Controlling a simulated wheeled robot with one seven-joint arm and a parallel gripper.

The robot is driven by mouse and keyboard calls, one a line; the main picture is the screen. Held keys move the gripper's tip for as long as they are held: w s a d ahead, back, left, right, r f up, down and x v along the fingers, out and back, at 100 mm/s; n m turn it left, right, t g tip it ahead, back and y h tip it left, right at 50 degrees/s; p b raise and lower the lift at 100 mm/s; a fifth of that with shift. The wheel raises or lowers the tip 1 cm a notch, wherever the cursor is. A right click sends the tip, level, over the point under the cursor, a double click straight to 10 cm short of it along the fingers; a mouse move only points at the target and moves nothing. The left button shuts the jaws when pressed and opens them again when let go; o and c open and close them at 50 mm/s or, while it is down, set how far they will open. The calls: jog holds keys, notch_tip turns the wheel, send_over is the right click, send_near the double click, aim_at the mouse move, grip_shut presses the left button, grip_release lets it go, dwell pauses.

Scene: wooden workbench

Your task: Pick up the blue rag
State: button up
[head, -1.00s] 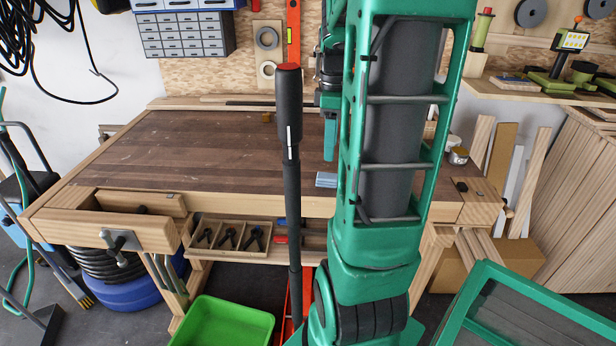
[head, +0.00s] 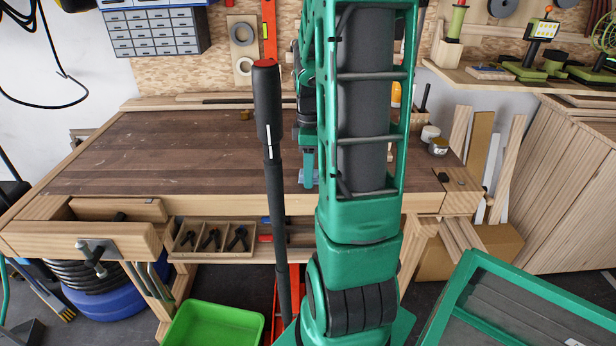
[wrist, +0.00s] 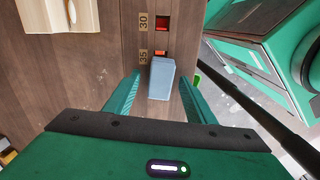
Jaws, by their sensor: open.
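The blue rag (wrist: 161,80) is a small, pale blue-grey folded block lying on the brown bench top. In the wrist view it lies between the fingertips of my gripper (wrist: 158,84). The two green fingers are open, one on each side, with a visible gap to the left finger and a narrower one on the right. In the head view my gripper (head: 308,180) is low at the front part of the bench. There the rag is mostly or wholly hidden by my arm and gripper.
The wooden bench top (head: 180,150) is wide and mostly clear to the left. A can (head: 438,146) and a white roll (head: 430,133) stand at the right. A green bin (head: 213,325) is on the floor. A light wooden piece (wrist: 65,15) is near the rag.

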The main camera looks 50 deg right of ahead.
jog(key=shift+f, duration=0.15)
jog(key=c, duration=1.1)
jog(key=r, duration=0.4)
jog(key=shift+w+r, duration=0.25)
jog(key=shift+r, duration=0.05)
jog(key=w+a+r, duration=0.1)
jog(key=w+r, duration=0.1)
jog(key=w, duration=0.1)
jog(key=w+a+r, duration=0.2)
jog(key=w, duration=0.1)
jog(key=w+a+r, duration=0.1)
jog(key=w+r, duration=0.1)
jog(key=w, duration=0.2)
jog(key=shift+a+r, duration=0.25)
jog(key=shift+a, duration=0.15)
jog(key=shift+o, duration=0.8)
jog(key=shift+c, duration=0.4)
